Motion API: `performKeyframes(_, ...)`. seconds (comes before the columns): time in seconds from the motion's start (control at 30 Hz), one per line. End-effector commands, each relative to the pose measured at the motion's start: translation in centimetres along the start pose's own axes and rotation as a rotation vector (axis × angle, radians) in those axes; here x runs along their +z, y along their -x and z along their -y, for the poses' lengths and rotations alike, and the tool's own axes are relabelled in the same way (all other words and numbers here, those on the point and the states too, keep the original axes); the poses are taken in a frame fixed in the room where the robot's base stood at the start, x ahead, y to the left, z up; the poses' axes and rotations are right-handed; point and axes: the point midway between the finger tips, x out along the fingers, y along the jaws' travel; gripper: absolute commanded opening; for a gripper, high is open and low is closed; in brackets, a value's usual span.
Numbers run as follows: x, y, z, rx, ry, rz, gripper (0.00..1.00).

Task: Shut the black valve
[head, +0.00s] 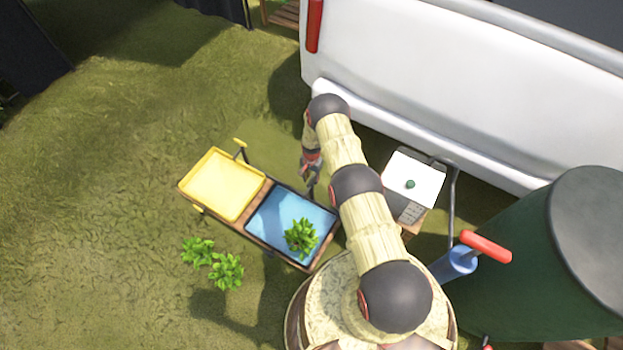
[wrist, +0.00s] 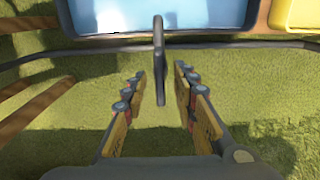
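In the wrist view a dark, narrow handle, which looks like the black valve (wrist: 158,58), stands in front of the blue tray (wrist: 205,14). My gripper (wrist: 160,82) is open, with one finger on each side of the handle's line. The handle's lower end appears between or just beyond the fingertips, with clear gaps on both sides. I cannot tell how deep it sits between them. In the head view my gripper (head: 311,172) is beside the blue tray's upper right corner, and the valve is too small to make out there.
A yellow tray (head: 222,184) sits left of the blue tray, with a yellow handle (head: 240,143) behind it. Plants grow in and below the trays. A white box (head: 412,180), a white vehicle (head: 430,95) and a green barrel (head: 520,265) stand to the right. Grass at left is open.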

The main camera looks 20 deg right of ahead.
Motion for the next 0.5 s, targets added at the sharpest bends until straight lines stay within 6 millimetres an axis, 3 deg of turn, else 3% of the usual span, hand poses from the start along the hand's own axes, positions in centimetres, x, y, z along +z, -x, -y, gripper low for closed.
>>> performKeyframes(0.5,0.02,0.02,-0.02,0.0,0.0,0.0,0.02)
